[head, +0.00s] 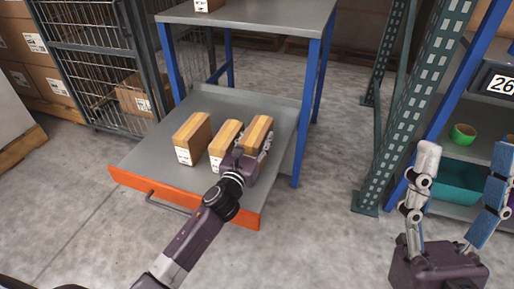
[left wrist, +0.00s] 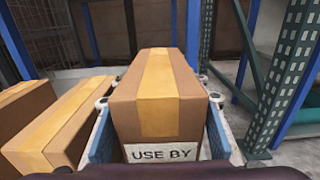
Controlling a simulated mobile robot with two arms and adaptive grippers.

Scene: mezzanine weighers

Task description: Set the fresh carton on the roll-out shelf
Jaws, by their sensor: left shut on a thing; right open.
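The roll-out shelf (head: 140,160) is a grey tray with an orange front edge, pulled out low in the blue-legged stand. My left gripper (head: 252,150) is shut on a brown carton (head: 259,127) with a yellow tape strip, at the right of the row over the shelf. In the left wrist view this carton (left wrist: 158,95) sits between the blue fingers, its "USE BY" label facing me. Whether its base touches the shelf is hidden. My right gripper (head: 464,158) is open and empty at the right, away from the shelf.
Two similar cartons stand on the shelf left of the held one: a left carton (head: 193,135) and a middle carton (head: 224,138), close beside it. A blue post (head: 310,115) rises just right of the shelf. A green rack upright (head: 412,110) stands further right.

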